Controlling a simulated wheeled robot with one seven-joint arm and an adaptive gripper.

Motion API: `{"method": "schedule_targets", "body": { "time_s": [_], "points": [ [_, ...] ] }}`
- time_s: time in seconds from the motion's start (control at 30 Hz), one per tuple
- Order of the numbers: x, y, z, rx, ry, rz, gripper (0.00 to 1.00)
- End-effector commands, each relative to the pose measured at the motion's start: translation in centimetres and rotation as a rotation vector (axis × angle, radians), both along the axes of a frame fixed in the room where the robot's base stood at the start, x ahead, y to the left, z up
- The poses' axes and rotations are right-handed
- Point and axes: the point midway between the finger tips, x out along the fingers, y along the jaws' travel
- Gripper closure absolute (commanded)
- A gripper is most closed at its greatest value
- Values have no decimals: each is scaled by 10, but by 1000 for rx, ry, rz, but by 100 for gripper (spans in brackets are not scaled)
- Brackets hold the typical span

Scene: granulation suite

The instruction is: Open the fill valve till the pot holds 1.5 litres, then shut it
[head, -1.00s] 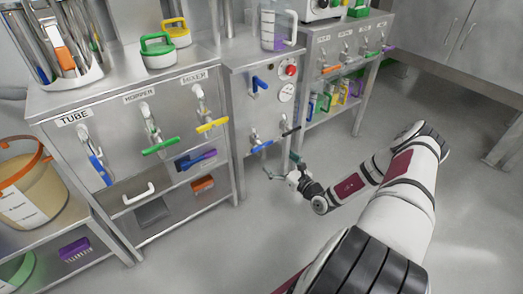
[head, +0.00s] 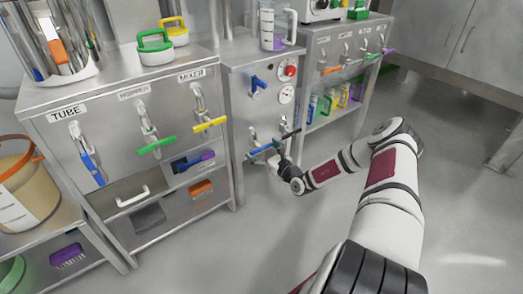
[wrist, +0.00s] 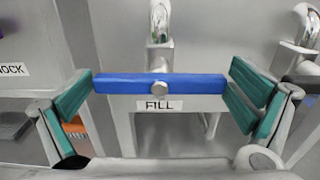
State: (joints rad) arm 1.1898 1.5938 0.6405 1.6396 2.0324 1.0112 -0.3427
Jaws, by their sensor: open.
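The fill valve has a blue bar handle (wrist: 125,83) on a silver spindle, above a "FILL" label (wrist: 158,105) in the wrist view. The bar lies level across that picture. My gripper (wrist: 161,84) is open, with one green-padded finger at each end of the bar; I cannot tell whether the pads touch it. In the head view my gripper (head: 277,154) is at the blue handle (head: 260,151), low on the middle cabinet front. A clear jug (head: 268,27) with a white handle and purple near its base stands on top; I cannot read its level or tell whether it is the pot.
A black-handled valve (head: 291,132) is close to the right of the fill handle. Tube, hopper and mixer valves (head: 155,145) are on the left cabinet. The floor (head: 270,240) in front is clear.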

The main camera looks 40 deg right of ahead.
Motion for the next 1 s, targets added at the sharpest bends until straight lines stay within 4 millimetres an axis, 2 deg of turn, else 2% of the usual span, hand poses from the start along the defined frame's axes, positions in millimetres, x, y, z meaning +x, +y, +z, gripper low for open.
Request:
{"method": "schedule_targets", "body": {
  "time_s": [0.03,0.17,0.57,0.77,1.0],
  "points": [
    [0,0,0,0,0,0,7],
    [0,0,0,0,0,0,36],
    [0,1,1,-45,-1,1,37],
    [0,1,3,-162,-4,3,37],
    [-1,2,3,-375,-11,3,37]
  ]
}}
